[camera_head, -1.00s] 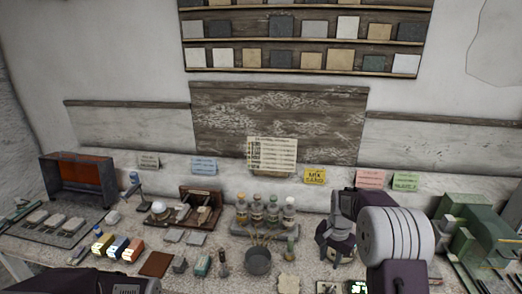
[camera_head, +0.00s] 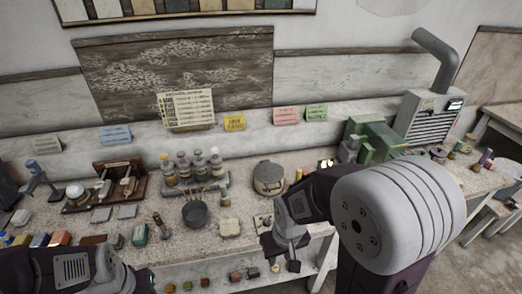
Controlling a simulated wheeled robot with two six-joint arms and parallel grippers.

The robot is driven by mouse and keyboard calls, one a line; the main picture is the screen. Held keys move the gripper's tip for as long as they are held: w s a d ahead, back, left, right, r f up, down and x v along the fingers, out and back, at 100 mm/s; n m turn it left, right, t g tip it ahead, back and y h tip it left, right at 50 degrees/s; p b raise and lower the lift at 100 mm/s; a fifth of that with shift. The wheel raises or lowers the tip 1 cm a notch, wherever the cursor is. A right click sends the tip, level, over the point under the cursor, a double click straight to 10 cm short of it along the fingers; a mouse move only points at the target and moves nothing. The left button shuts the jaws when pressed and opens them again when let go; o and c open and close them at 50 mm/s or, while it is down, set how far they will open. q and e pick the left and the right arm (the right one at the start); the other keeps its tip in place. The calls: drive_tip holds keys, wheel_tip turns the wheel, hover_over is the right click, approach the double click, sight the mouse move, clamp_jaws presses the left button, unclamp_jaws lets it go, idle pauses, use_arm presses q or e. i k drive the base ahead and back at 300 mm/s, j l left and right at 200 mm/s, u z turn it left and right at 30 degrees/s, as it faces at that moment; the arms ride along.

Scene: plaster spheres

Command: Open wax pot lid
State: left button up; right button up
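A squat cream pot (camera_head: 268,179), which looks like the wax pot, stands on the bench right of centre. Its grey lid (camera_head: 267,168) appears to be on. My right gripper (camera_head: 285,251) hangs in front of and below the pot in the picture, apart from it. Its dark fingers look spread with nothing between them. My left gripper (camera_head: 132,279) is at the bottom left edge, partly cut off, far from the pot. Its fingers are not clear.
A dark pot with sticks (camera_head: 195,214) and a rack of bottles (camera_head: 195,180) stand left of the wax pot. A green machine (camera_head: 372,140) and a grey vented unit (camera_head: 428,118) stand to the right. Small blocks line the shelf below.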

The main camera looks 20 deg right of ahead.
sight(266, 172)
drive_tip(key=l+z, duration=0.15)
drive_tip(key=z, duration=0.2)
drive_tip(key=i+l+z, duration=0.1)
drive_tip(key=z, duration=0.3)
drive_tip(key=j, duration=0.45)
drive_tip(key=k+j+z, duration=0.1)
drive_tip(key=j, duration=0.3)
drive_tip(key=k+j, duration=0.1)
drive_tip(key=j, duration=0.35)
drive_tip(key=z, duration=0.05)
